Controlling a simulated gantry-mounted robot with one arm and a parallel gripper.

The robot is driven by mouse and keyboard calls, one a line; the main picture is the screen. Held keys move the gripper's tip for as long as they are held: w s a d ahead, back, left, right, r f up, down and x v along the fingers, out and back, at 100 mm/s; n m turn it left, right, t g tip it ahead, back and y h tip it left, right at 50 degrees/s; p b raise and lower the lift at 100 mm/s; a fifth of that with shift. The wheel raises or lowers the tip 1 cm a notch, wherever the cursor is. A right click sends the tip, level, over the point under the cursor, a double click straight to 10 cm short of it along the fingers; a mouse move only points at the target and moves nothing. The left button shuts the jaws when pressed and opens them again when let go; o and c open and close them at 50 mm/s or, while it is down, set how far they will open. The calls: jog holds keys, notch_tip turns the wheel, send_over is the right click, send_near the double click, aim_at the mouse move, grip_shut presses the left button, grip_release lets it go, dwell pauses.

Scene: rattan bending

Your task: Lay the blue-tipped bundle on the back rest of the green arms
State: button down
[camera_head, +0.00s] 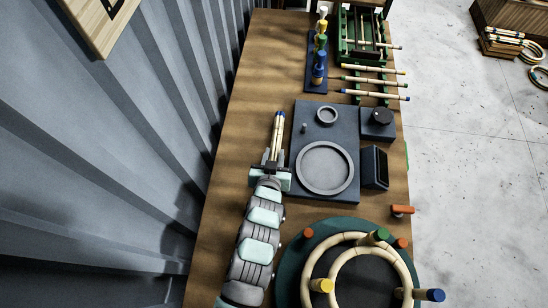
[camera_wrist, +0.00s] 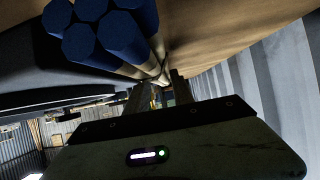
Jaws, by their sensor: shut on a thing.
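My gripper (camera_head: 272,166) is shut on a blue-tipped bundle (camera_head: 277,135) of pale rods, left of the grey machine plate. The bundle points toward the back of the table in the head view. In the wrist view several blue rod ends (camera_wrist: 100,28) show close up, above my gripper's body. The green arms (camera_head: 357,88) stand at the back right of the table. Pale pieces lie across them: one with yellow ends (camera_head: 375,68) at the back, one with green ends (camera_head: 370,80) in the middle, one with blue ends (camera_head: 372,94) in front.
The grey plate (camera_head: 298,180) carries a large ring and a small ring. A block with a black knob (camera_head: 378,118) and a dark screen (camera_head: 375,168) stand right of it. Coloured pegs (camera_head: 319,65) stand behind it. A round bending jig (camera_head: 290,270) fills the front right.

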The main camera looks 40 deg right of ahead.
jog(key=shift+f, duration=0.8)
jog(key=shift+f, duration=0.1)
jog(key=c, duration=1.1)
grip_release()
jog(key=shift+s+a+r, duration=0.2)
jog(key=shift+a+r, duration=0.1)
jog(key=shift+r, duration=0.1)
jog(key=p+v, duration=0.5)
jog(key=v, duration=0.5)
jog(key=shift+s+a, duration=0.2)
jog(key=shift+s+a+r, duration=0.15)
jog(key=shift+s+a, duration=0.05)
jog(key=shift+c, duration=0.9)
